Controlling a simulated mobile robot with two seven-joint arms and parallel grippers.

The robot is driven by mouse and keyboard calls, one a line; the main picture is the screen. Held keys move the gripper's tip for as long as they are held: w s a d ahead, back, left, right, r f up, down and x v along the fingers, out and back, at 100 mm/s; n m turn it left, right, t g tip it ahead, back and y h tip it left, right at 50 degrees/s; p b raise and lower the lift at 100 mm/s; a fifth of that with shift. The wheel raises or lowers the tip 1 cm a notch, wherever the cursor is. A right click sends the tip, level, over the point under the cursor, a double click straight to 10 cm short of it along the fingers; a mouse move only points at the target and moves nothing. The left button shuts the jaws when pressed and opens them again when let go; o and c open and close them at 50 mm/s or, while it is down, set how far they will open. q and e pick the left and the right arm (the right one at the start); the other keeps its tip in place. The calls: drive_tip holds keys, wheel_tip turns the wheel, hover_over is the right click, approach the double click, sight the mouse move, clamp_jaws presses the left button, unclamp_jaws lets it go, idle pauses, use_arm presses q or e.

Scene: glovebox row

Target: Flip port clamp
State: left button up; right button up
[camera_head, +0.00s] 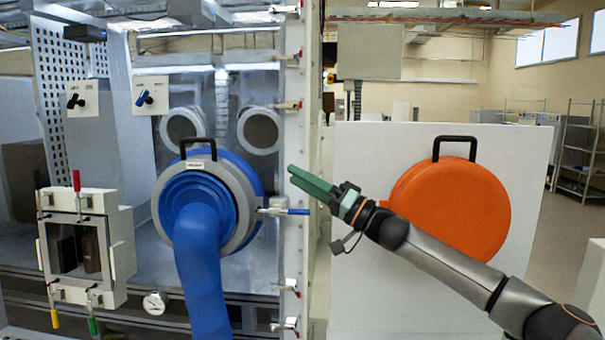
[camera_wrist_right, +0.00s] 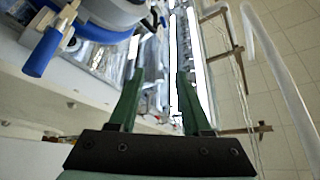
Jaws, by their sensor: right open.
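The port clamp (camera_head: 274,210) sits on the right side of the blue round port (camera_head: 208,205). Its blue handle (camera_head: 298,211) points to the right. In the right wrist view a clamp with a blue handle (camera_wrist_right: 42,52) shows at the upper left, beside the fingers and apart from them. My right gripper (camera_head: 292,175) has green fingers and is a little above the blue handle in the head view. In the right wrist view the gripper (camera_wrist_right: 159,78) is open with nothing between its fingers. My left gripper is not in view.
A blue sleeve (camera_head: 200,270) hangs from the port. A small white pass box (camera_head: 120,235) with red, yellow and green handles is at the left. An orange round cover (camera_head: 455,210) with a black handle is on the white panel (camera_head: 350,150) behind my right arm.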

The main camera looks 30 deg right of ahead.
drive_tip(key=s+a+r, duration=0.3)
drive_tip(key=s, duration=0.3)
drive_tip(key=shift+s+b, duration=0.2)
drive_tip(key=shift+b, duration=0.1)
idle(0.5)
drive_tip(key=s+a+f+n+g+h, duration=0.1)
drive_tip(key=a+f, duration=0.4)
drive_tip(key=f, duration=0.6)
drive_tip(key=s+a+f+g+h+p, duration=0.15)
drive_tip(key=a+f, duration=0.25)
drive_tip(key=f, duration=0.8)
drive_tip(key=s+a+f+n+h, duration=0.15)
drive_tip(key=a+f, duration=0.35)
drive_tip(key=f, duration=0.6)
drive_tip(key=s+d+f+g+h, duration=0.1)
drive_tip(key=s+f+g+h, duration=0.2)
drive_tip(key=s+f, duration=1)
drive_tip(key=s+d+f+n+g+h, duration=0.1)
drive_tip(key=s+f+g+h, duration=0.2)
drive_tip(key=s+f, duration=1)
drive_tip(key=shift+d+f+h, duration=0.25)
drive_tip(key=shift+d+h, duration=0.1)
drive_tip(key=shift+h, duration=0.25)
